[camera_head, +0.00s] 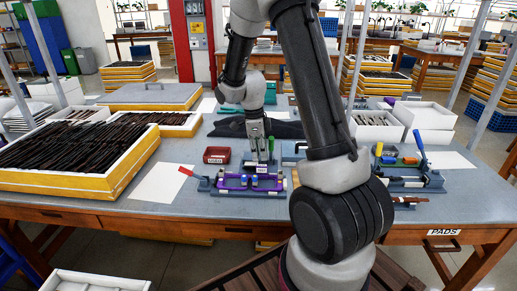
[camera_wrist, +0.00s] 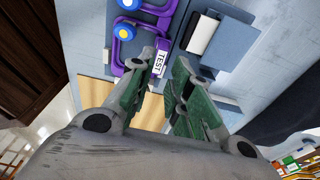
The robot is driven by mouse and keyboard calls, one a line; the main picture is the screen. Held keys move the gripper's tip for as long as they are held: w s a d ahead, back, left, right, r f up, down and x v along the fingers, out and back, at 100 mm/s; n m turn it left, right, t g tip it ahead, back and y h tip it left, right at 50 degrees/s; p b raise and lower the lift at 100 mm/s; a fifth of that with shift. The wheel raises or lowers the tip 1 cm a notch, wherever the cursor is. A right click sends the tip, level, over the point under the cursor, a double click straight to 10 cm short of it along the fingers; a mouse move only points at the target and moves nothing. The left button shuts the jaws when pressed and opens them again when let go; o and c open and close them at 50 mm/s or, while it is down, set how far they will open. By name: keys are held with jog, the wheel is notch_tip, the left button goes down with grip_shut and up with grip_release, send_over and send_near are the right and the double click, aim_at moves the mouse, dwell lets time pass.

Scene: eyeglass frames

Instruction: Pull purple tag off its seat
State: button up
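Purple eyeglass-shaped parts (camera_head: 235,183) lie on a blue-grey fixture on the table; they also show in the wrist view (camera_wrist: 127,48). A small white label reading TEST (camera_wrist: 160,64), with purple next to it, shows at the fingertips in the wrist view; it is small in the head view (camera_head: 262,169). My gripper (camera_head: 260,158) points down over the back of the fixture. In the wrist view its green-padded fingers (camera_wrist: 168,66) are apart, with the label near the left fingertip and a gap on the right. I cannot tell whether a finger touches it.
A red bin (camera_head: 217,155) stands left of my gripper. A second fixture (camera_head: 408,175) with a blue-handled tool is on the right. A yellow-edged tray (camera_head: 120,185) of dark frames fills the left.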

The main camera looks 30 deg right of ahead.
aim_at(262, 165)
jog(key=f, duration=0.6)
jog(key=shift+s+d+f, duration=0.1)
jog(key=shift+s+d, duration=0.2)
jog(key=shift+c, duration=0.4)
grip_shut()
